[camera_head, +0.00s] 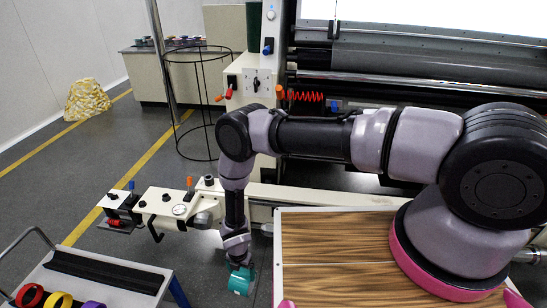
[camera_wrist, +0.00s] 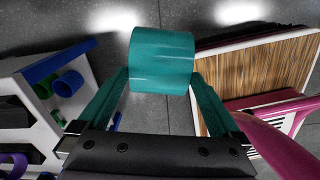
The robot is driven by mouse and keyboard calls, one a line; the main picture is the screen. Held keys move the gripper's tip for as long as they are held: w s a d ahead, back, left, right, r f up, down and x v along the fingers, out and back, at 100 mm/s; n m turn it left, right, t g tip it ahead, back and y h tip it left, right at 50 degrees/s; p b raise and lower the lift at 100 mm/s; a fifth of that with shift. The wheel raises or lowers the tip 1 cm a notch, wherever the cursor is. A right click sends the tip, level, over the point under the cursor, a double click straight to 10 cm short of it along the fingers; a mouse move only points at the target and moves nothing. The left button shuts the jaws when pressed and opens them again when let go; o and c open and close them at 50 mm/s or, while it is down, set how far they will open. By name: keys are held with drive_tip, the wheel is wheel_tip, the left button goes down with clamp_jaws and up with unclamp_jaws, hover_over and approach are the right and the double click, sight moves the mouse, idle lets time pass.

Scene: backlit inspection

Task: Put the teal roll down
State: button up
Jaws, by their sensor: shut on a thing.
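The teal roll (camera_head: 241,281) is a short cylinder at the lower middle of the head view, at the end of my hanging arm. In the wrist view the teal roll (camera_wrist: 161,60) fills the top centre, its curved side facing the camera. My gripper (camera_wrist: 160,85) is shut on it, with one teal-coloured finger at each end of the roll. In the head view my gripper (camera_head: 239,263) points down, and the roll is over the grey floor between the white cart and my wood-topped base. The roll shows no contact with any surface.
The white cart (camera_head: 45,275) at lower left carries a dark bar (camera_head: 108,271) and red (camera_head: 30,294), yellow (camera_head: 58,300) and purple (camera_head: 93,304) rolls. Blue (camera_wrist: 68,83) and green rolls (camera_wrist: 47,87) show in the wrist view. A cream machine with levers (camera_head: 165,203) stands behind; a wire basket (camera_head: 199,100) is farther back.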

drive_tip(key=w+d+r+m, duration=0.8)
drive_tip(key=w+r, duration=0.4)
drive_tip(key=r, duration=0.1)
drive_tip(key=w+d+r+m, duration=0.7)
drive_tip(key=w+d+r, duration=0.1)
drive_tip(key=w+r, duration=0.4)
drive_tip(key=s+d+r+m, duration=0.1)
drive_tip(key=d+r+m, duration=1.6)
drive_tip(key=d+r, duration=0.7)
drive_tip(key=shift+d+r, duration=0.15)
drive_tip(key=shift+d, duration=0.2)
